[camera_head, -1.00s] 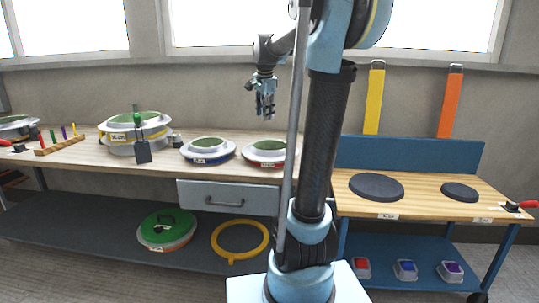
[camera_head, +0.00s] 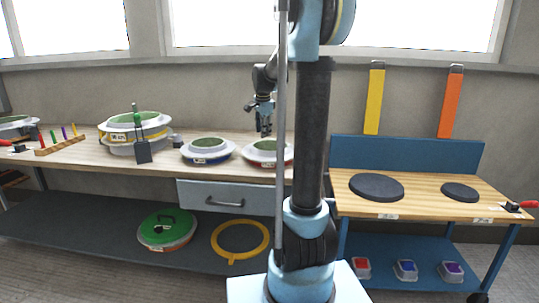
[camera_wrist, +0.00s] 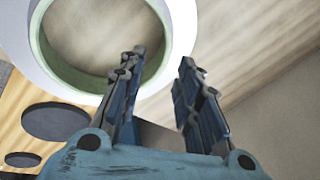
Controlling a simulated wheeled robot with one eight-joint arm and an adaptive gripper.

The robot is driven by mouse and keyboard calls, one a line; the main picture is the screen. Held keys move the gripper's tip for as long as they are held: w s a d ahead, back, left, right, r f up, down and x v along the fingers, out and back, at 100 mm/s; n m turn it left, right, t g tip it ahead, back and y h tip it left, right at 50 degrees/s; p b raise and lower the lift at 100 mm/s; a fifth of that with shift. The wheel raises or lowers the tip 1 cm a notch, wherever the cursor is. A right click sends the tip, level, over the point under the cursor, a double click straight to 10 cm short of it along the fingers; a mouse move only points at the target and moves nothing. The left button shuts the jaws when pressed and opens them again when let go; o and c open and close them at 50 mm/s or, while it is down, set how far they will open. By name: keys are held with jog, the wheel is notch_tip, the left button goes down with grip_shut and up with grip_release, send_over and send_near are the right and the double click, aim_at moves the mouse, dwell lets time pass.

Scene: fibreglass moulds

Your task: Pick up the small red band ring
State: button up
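The small ring with a red band (camera_head: 262,162) lies on the wooden bench top, pale with a green inner face, its right side hidden behind my arm. My gripper (camera_head: 264,131) points down just above it in the head view. In the wrist view my gripper (camera_wrist: 163,60) is open, its two fingers apart with nothing between them. A pale ring with a green inner wall (camera_wrist: 180,20) shows beyond the fingertips there. It appears to be the same ring, though its red band is not visible in that view.
A blue-banded ring (camera_head: 208,160) sits close to the left. A yellow-banded stack (camera_head: 120,150) stands further left. A drawer (camera_head: 228,197) is below the bench top. A separate table (camera_head: 425,196) with black discs stands to the right.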

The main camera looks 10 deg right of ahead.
aim_at(263, 141)
jog(key=shift+w+x, duration=0.15)
jog(key=shift+x, duration=1.4)
jog(key=shift+w+x, duration=0.1)
jog(key=shift+x, duration=1.4)
jog(key=shift+a+r, duration=0.1)
jog(key=shift+a, duration=0.1)
grip_shut()
